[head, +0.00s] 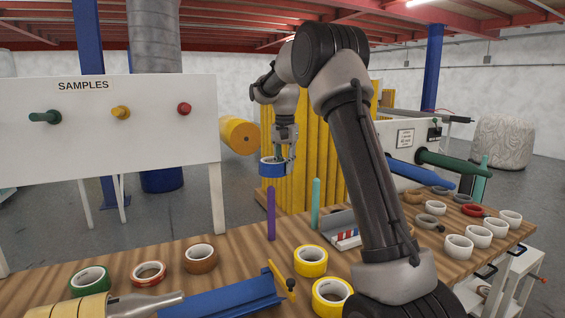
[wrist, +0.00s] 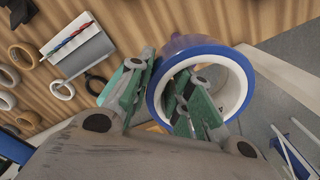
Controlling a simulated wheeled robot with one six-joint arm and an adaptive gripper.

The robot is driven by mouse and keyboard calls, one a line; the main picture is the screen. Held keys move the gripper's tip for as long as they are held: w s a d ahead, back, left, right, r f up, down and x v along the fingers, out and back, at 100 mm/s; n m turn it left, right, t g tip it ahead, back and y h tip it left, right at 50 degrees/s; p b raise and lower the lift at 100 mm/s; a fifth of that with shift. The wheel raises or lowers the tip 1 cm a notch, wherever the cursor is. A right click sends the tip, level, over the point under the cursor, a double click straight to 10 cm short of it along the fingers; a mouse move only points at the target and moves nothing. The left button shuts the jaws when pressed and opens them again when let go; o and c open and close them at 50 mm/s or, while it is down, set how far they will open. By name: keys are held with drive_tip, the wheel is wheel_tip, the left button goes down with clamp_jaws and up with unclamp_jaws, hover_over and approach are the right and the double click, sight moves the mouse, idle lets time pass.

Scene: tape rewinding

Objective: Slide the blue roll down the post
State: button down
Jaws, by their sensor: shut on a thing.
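The blue roll (head: 271,168), a blue ring with a white core, hangs in the air at the picture's middle. My gripper (head: 284,152) is shut on its wall. In the wrist view one finger is inside the ring of the blue roll (wrist: 240,75) and the other is outside. A purple post (head: 271,214) stands upright on the table under the roll, with a gap between post top and roll in the head view. In the wrist view a purplish shape, likely the post (wrist: 177,44), shows at the roll's upper left edge; alignment with the hole is unclear.
A teal post (head: 316,204) stands right of the purple one. Several tape rolls, a blue channel piece (head: 226,299) and a grey tray (head: 341,228) lie on the wooden table (head: 235,250). The white SAMPLES board (head: 110,140) stands behind at left.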

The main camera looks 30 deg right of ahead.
wheel_tip(320, 180, down, 14)
idle(0.9)
drive_tip(key=c, duration=1.2)
unclamp_jaws()
drive_tip(key=shift+r, duration=0.1)
wheel_tip(320, 180, up, 12)
drive_tip(key=shift+s+f, duration=0.1)
